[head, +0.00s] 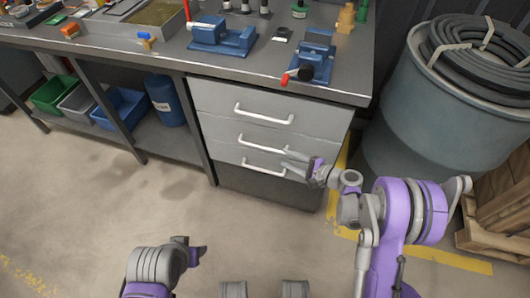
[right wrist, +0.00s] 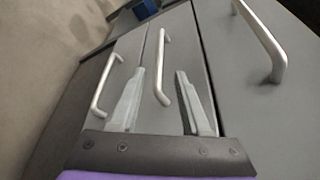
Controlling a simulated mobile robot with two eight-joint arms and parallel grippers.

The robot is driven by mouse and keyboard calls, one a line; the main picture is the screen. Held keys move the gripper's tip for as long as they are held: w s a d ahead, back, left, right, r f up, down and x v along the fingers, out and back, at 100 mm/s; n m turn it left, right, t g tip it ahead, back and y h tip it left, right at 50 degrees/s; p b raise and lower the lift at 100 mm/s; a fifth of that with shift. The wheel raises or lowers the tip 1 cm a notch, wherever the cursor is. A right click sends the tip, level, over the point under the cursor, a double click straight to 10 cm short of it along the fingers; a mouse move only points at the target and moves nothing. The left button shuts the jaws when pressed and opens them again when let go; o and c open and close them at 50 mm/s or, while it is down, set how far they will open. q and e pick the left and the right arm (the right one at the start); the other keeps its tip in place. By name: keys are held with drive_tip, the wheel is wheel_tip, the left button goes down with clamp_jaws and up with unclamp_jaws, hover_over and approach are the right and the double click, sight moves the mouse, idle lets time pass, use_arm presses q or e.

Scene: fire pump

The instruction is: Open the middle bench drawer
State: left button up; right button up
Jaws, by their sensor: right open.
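The middle bench drawer (head: 225,133) is shut, flush with the grey drawers above and below it. Its pale bar handle (head: 261,144) also shows in the right wrist view (right wrist: 163,65). My right gripper (head: 287,160) is open at the right side of the drawer fronts, near the right ends of the middle and lower handles. In the right wrist view its fingers (right wrist: 160,74) lie on either side of the middle handle in the picture; contact does not show. My left gripper (head: 197,254) is low at the left, away from the bench, its jaws unclear.
The top handle (head: 263,115) and bottom handle (head: 263,168) are close by. A large drum (head: 430,120) and a wooden crate (head: 505,205) stand at the right. The floor before the drawers is clear.

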sight(265, 149)
drive_tip(key=b+x, duration=0.1)
drive_tip(key=x, duration=1)
drive_tip(key=shift+w+d+f, duration=0.1)
drive_tip(key=shift+w+d, duration=0.05)
clamp_jaws()
idle(1.1)
